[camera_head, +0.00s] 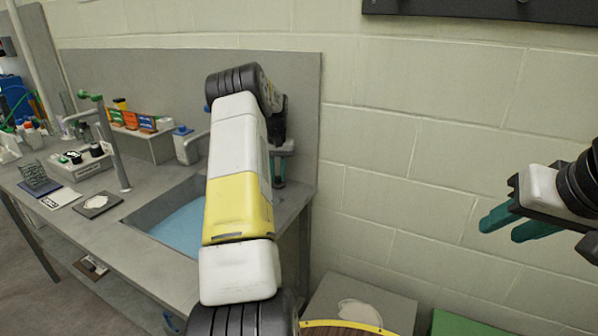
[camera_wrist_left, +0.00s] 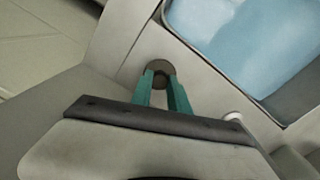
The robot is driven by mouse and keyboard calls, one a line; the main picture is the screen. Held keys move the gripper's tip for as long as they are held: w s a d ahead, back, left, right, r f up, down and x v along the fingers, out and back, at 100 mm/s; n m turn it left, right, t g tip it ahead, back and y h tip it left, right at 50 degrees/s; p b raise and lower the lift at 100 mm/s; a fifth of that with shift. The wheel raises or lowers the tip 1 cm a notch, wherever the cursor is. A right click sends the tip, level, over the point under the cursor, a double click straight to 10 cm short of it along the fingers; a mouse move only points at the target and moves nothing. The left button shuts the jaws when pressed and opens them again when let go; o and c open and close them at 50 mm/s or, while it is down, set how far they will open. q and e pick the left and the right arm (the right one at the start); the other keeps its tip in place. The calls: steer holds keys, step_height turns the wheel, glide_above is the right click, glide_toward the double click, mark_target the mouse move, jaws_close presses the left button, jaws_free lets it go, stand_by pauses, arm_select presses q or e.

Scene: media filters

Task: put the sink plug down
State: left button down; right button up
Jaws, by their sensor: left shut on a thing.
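My left gripper (camera_head: 279,180) is at the right end of the counter, just right of the sink, mostly behind my own arm in the head view. In the left wrist view its two teal fingers (camera_wrist_left: 166,88) are closed on a dark round piece, the sink plug (camera_wrist_left: 160,68), at their tips. The plug is over the grey counter strip beside the basin; I cannot tell whether it touches the surface. The sink (camera_head: 160,212) holds blue water, also seen in the left wrist view (camera_wrist_left: 235,35). My right gripper (camera_head: 508,226) is empty at the right, its teal fingers apart.
A square pad (camera_head: 97,204) lies left of the sink. A grey box (camera_head: 385,300) stands low at the right.

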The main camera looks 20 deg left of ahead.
arm_select(q)
steer(key=shift+f, duration=0.25)
steer(key=c, duration=1.3)
jaws_free()
steer(key=shift+o, duration=0.2)
steer(key=shift+r, duration=0.1)
